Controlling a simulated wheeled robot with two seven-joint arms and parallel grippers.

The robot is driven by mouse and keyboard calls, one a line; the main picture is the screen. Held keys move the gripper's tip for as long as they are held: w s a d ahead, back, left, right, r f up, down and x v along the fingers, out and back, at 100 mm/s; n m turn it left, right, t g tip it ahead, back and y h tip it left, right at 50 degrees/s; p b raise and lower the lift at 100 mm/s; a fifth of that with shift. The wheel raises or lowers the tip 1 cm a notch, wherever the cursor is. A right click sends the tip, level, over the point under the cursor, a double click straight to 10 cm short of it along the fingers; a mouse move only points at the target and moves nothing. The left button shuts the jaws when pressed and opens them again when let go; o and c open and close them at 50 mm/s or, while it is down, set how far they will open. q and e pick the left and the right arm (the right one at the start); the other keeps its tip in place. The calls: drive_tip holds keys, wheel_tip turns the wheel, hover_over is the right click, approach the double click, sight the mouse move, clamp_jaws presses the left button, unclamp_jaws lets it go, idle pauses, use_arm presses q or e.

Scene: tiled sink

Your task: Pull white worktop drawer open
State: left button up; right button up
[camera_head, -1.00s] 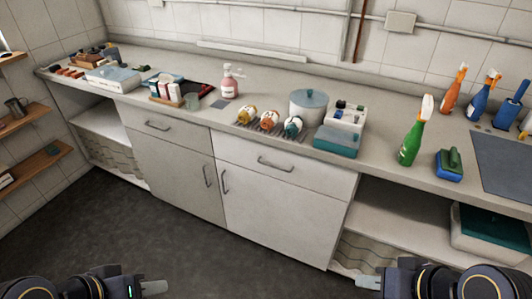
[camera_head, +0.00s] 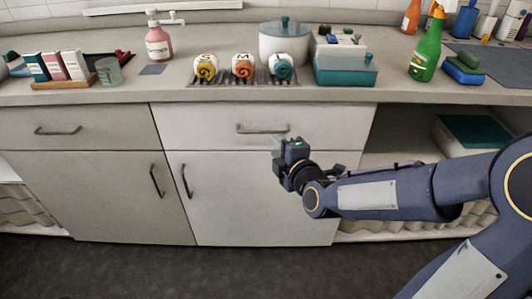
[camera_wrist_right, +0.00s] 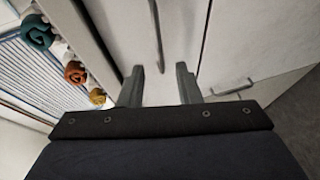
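The white worktop drawer (camera_head: 205,128) is shut, flush with the cabinet front under the worktop. Its dark bar handle (camera_head: 262,129) runs level across the front. In the right wrist view the handle (camera_wrist_right: 157,32) appears as a dark upright bar, lined up between the two fingers. My right gripper (camera_head: 277,141) is just in front of the drawer, close to the right end of the handle. In the right wrist view its fingers (camera_wrist_right: 159,68) are apart with nothing clamped. Whether they touch the handle cannot be told. My left gripper is out of view.
Below is a white door (camera_head: 250,205) with a handle. A greyer drawer (camera_head: 75,130) is to the left. Rolled towels (camera_head: 243,66) on a rack, a pot (camera_head: 284,45) and a teal-and-white box (camera_head: 345,68) stand on the worktop above. An open shelf is at right.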

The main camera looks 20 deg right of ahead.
drive_tip(key=b+x, duration=0.1)
drive_tip(key=x, duration=0.7)
drive_tip(key=shift+s, duration=0.1)
drive_tip(key=shift+c, duration=0.3)
clamp_jaws()
